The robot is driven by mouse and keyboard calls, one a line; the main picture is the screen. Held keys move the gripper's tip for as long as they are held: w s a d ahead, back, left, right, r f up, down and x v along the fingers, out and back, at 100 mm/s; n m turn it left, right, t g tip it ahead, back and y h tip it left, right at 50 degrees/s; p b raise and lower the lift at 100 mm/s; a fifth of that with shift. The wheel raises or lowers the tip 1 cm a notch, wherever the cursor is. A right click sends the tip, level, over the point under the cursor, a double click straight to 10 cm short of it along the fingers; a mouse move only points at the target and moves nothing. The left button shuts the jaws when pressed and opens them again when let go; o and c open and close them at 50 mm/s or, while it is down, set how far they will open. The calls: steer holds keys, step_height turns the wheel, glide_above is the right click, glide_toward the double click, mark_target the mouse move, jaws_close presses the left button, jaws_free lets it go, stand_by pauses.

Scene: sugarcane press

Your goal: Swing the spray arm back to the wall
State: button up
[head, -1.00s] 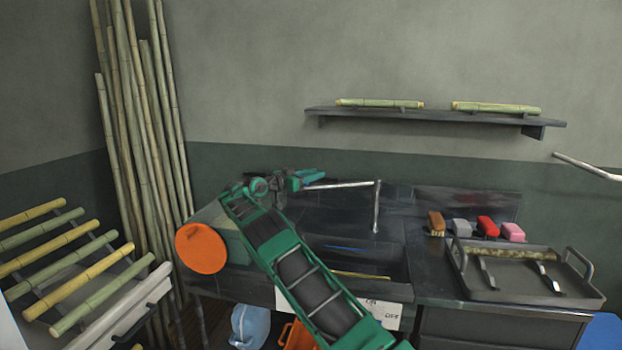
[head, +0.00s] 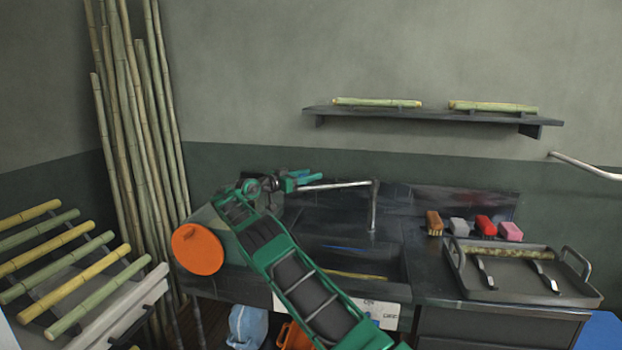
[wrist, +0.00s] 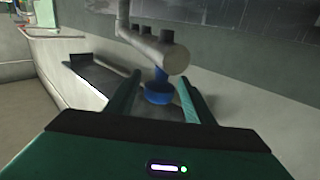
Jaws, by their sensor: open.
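The spray arm (head: 335,185) is a silver pipe. Its upright part stands at the back of the dark sink, and its horizontal part reaches left toward my gripper (head: 308,176). In the wrist view the spray arm's thick grey end (wrist: 172,52) lies just beyond my fingertips, with a blue nozzle (wrist: 158,92) hanging below it. My gripper (wrist: 160,80) is open, and the nozzle appears between its teal fingers. I cannot tell whether either finger touches it. The wall (head: 240,165) is behind the sink.
The sink (head: 350,262) is below the pipe. Brushes (head: 434,223) and a metal tray (head: 520,290) are on the counter at right. A shelf (head: 430,115) is above. Tall canes (head: 140,130) lean at left, beside a rack of canes (head: 60,260).

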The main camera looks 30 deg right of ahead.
steer(key=a, duration=0.9)
steer(key=shift+s+a, duration=0.25)
steer(key=shift+s, duration=0.1)
